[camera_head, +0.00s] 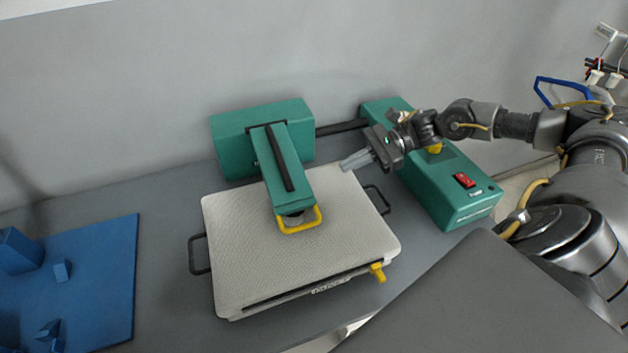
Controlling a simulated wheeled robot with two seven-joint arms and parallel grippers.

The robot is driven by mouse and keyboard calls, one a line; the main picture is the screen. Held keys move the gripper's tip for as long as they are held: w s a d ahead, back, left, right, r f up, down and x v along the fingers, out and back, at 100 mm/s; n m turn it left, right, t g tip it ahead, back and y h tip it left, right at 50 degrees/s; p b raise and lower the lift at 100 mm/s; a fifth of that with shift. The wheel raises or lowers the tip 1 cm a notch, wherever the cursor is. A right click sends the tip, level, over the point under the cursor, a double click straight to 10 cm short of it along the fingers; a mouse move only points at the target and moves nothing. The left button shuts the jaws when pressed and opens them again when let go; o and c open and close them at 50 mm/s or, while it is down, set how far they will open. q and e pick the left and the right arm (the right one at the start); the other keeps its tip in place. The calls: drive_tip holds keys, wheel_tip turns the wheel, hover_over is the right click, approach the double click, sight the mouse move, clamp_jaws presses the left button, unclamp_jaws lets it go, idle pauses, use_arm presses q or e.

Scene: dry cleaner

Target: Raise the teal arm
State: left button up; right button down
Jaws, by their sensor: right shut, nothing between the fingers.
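The teal arm (285,172) reaches forward from a teal housing (231,146) over a pale padded plate (240,262). It has a black strip along its top and a yellow loop handle (301,226) at its front end. The front end is low over the plate; I cannot tell whether it touches. My right gripper (344,166) is shut and empty, up and to the right of the handle, near the plate's back right corner. It is apart from the handle. My left gripper is not in view.
A teal box (437,190) with a red switch (465,180) stands on the right, under my right wrist. A black bar (342,127) runs between it and the housing. A blue mat (105,284) with blue blocks lies at the left. Grey counter is clear between mat and plate.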

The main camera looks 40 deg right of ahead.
sight(314, 189)
drive_tip(key=shift+w+a, duration=0.2)
drive_tip(key=shift+a, duration=0.3)
drive_tip(key=p+x, duration=0.3)
drive_tip(key=x, duration=0.4)
drive_tip(key=shift+w+a+f, duration=0.15)
drive_tip(key=shift+a+f, duration=0.05)
drive_tip(key=shift+a, duration=0.1)
drive_tip(key=shift+w+a+f+p, duration=0.1)
drive_tip(key=shift+a+f+p, duration=0.1)
drive_tip(key=shift+a+p, duration=0.2)
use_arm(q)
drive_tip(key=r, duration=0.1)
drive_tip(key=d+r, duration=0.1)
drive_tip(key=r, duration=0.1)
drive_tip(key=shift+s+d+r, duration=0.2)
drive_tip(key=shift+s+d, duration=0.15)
use_arm(e)
drive_tip(key=shift+a+f, duration=0.1)
drive_tip(key=shift+a, duration=0.05)
